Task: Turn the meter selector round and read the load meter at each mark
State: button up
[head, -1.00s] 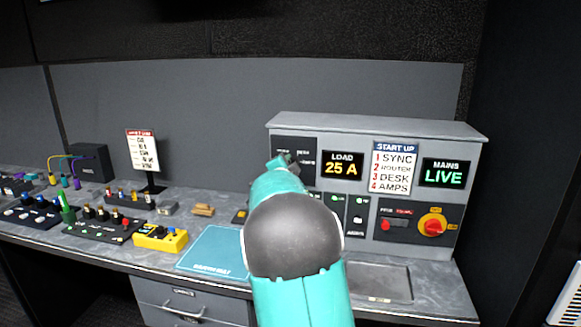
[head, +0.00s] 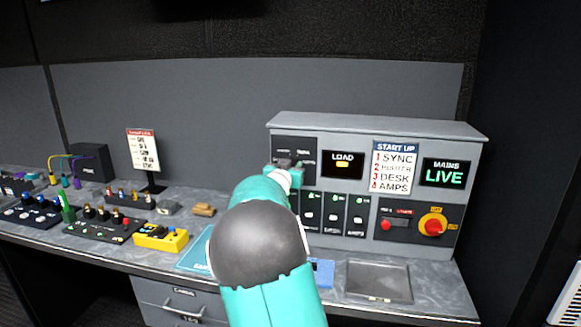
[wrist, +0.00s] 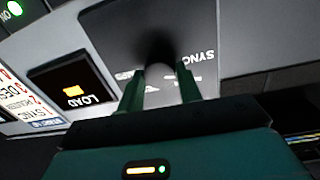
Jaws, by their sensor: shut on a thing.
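The meter selector panel (head: 294,149) is a dark plate at the upper left of the grey power cabinet. In the wrist view the selector knob (wrist: 156,45) is a dark, blurred shape. My gripper (wrist: 162,82) has its two green fingers shut on it. SYNC shows on the plate to the right of the knob; the other marks are partly hidden or hard to read. In the head view my arm hides the knob. The load meter (head: 342,164), right of the selector, shows only a small amber block and no readable number; it also shows in the wrist view (wrist: 72,91).
A START UP card (head: 394,168) lists SYNC, ROUTER, DESK, AMPS. The mains display (head: 445,173) reads LIVE. Breaker switches (head: 334,213) with green lamps sit below the meter. A red-and-yellow rotary switch (head: 433,226) is at lower right. A shallow tray (head: 379,282) lies in front.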

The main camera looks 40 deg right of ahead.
jog(key=shift+n, duration=1.4)
jog(key=o, duration=1)
jog(key=v, duration=1.3)
jog(key=shift+s+a+f, duration=0.15)
jog(key=shift+s+a, duration=0.1)
jog(key=shift+a, duration=0.05)
